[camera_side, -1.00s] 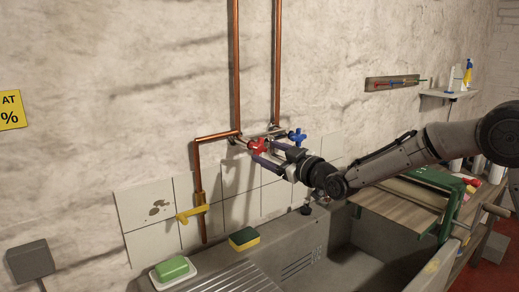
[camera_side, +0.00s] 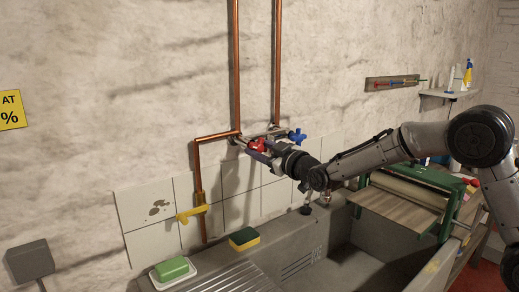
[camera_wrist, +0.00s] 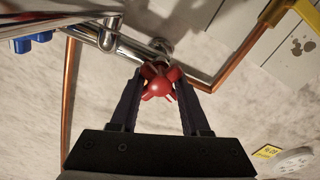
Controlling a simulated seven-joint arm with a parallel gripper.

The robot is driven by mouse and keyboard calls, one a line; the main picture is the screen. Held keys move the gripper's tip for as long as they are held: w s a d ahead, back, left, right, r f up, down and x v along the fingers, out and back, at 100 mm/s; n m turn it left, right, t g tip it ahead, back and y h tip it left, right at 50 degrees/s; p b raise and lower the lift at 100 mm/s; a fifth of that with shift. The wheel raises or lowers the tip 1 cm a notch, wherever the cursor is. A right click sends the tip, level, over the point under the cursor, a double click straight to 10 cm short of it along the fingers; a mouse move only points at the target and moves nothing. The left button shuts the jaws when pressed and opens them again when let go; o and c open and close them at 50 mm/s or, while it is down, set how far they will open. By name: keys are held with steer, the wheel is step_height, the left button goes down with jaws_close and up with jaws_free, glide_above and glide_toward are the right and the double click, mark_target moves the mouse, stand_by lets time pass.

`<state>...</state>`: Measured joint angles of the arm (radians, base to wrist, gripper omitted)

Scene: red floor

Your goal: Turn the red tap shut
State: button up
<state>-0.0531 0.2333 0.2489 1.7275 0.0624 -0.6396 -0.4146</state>
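The red tap (camera_side: 257,145) is a cross-shaped handle on the metal pipework on the wall. In the wrist view the red tap (camera_wrist: 157,86) sits between the two dark fingers of my gripper (camera_wrist: 158,76), one finger on each side. In the side view my gripper (camera_side: 264,150) reaches the tap from the right and partly hides it. The fingers are spread apart around the handle. I cannot tell whether either finger touches it.
A blue tap (camera_side: 298,135) is close by on the right, and it also shows in the wrist view (camera_wrist: 42,37). Copper pipes (camera_side: 236,70) run up the wall. A yellow lever (camera_side: 192,213) is at lower left. The sink (camera_side: 345,262) lies below, with a sponge (camera_side: 244,239) on its edge.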

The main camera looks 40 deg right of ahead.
jaws_close()
steer(key=shift+m, duration=0.4)
steer(key=m, duration=1.2)
steer(key=shift+m, duration=0.4)
steer(key=o, duration=0.9)
jaws_free()
steer(key=shift+c, duration=0.2)
